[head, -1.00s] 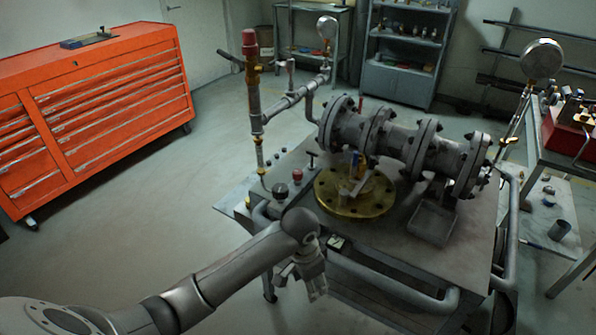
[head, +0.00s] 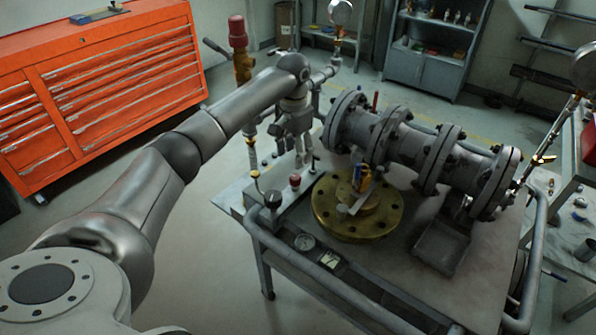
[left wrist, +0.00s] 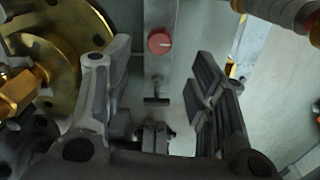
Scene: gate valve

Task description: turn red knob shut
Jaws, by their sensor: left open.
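The red knob (head: 295,180) is small and round, on the panel strip at the left front of the metal table. It also shows in the left wrist view (left wrist: 159,43), face up with a light mark at its right. My left gripper (head: 296,152) points down above the strip, behind the knob in the head view. In the left wrist view my left gripper (left wrist: 161,75) has its fingers spread with nothing between them. The knob shows beyond the gap between the fingers and is not gripped. My right gripper is in neither view.
A brass flange (head: 330,222) lies right of the knob, with the flanged pipe (head: 400,150) behind it. A dark round knob (head: 272,199) stands left of the red one. A red-capped vertical pipe (head: 238,32) rises behind my left arm. An orange tool cabinet (head: 110,90) stands at the left.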

